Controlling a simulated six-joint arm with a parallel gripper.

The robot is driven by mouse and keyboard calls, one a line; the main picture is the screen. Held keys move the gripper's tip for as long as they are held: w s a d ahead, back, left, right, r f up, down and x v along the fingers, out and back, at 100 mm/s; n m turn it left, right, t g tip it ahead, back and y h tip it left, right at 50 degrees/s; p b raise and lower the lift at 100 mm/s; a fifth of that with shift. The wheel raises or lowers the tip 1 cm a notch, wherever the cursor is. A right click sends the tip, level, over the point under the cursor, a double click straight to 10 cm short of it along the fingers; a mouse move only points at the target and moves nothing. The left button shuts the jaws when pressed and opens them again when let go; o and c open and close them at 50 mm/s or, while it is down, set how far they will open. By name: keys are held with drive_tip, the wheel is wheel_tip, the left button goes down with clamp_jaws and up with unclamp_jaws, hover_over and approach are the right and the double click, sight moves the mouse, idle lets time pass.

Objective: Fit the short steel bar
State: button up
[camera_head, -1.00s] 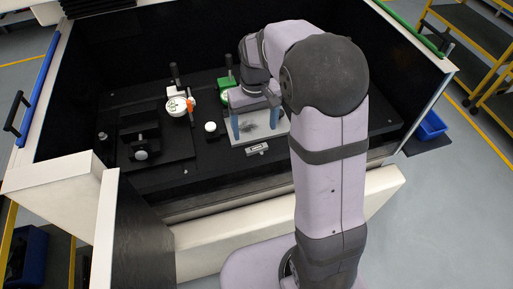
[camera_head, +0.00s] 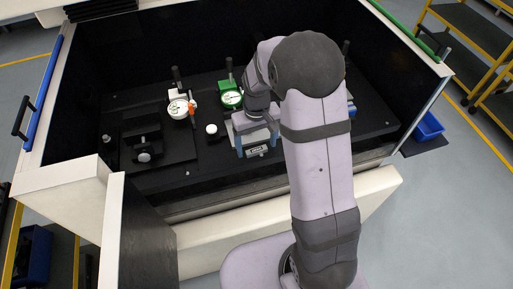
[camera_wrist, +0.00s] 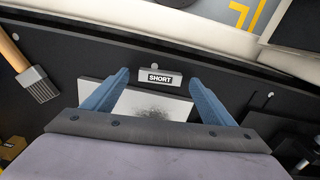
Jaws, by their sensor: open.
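A small grey bar-like block marked SHORT (camera_wrist: 160,80) lies just past my fingertips in the wrist view; it also shows at the front of the pale plate in the head view (camera_head: 258,151). I cannot tell whether it is the steel bar itself or only a label. My gripper (camera_head: 256,144) is open and empty, its two blue fingers (camera_wrist: 158,84) apart, pointing at either side of the block. The pale plate (camera_wrist: 172,106) with a dark smudge lies between and below the fingers. My gripper's body hides part of the plate.
On the black bench stand a green-backed dial gauge (camera_head: 231,99), a white dial gauge (camera_head: 178,108), a white round knob (camera_head: 211,129) and a black fixture (camera_head: 141,144). A brush (camera_wrist: 36,82) lies left in the wrist view. Black walls close the back and sides.

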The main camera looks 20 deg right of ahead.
sight(256, 149)
drive_tip(key=shift+f, duration=0.55)
drive_tip(key=c, duration=1.3)
drive_tip(key=shift+r, duration=0.15)
wheel_tip(256, 149, up, 10)
drive_tip(key=shift+f+b, duration=0.1)
drive_tip(key=shift+b, duration=1.1)
